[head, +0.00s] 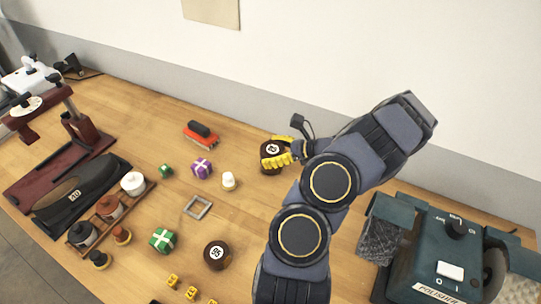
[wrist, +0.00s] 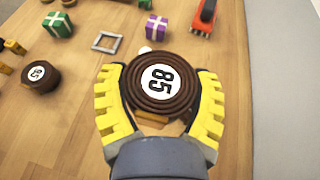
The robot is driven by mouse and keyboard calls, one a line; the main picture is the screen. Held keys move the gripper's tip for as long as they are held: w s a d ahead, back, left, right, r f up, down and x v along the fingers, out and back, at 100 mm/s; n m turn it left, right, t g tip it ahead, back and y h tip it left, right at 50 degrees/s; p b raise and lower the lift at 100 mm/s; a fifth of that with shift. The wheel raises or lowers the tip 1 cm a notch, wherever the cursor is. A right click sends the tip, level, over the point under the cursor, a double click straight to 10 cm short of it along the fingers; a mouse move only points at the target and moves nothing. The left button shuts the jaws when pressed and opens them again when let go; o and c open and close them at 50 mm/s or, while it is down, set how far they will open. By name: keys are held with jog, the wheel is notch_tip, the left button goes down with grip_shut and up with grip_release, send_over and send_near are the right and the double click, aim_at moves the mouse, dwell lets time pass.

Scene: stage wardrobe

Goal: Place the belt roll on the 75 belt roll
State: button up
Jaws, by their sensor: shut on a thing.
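A dark brown belt roll (wrist: 183,97) with a white round label that looks like 85, turned sideways, sits between the yellow fingers of my gripper (wrist: 160,82). In the head view my gripper (head: 277,158) is shut on this roll (head: 270,148) toward the back of the table, right of the red brush. The fingers hide part of its side, and I cannot tell whether another roll lies under it. A second brown roll (head: 216,254) stands alone near the front, its label looking like 95; the wrist view shows it at the left (wrist: 41,78). No label clearly reads 75.
Between the rolls are a grey square frame (head: 198,207), a white piece (head: 229,181), and purple (head: 202,168) and green (head: 162,240) gift boxes. The red brush (head: 201,136) lies behind. A green polisher (head: 440,260) stands at the right. A wooden rack (head: 88,247) is at the left.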

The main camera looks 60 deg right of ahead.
jog(key=w+d+f, duration=0.1)
jog(key=d+f, duration=0.1)
jog(key=w+d+f, duration=0.1)
jog(key=d+f, duration=0.2)
jog(key=w+d+f, duration=0.2)
jog(key=shift+d+f, duration=0.2)
jog(key=shift+f, duration=1.55)
jog(key=shift+f, duration=0.1)
jog(key=o, duration=1.2)
jog(key=shift+c, duration=0.2)
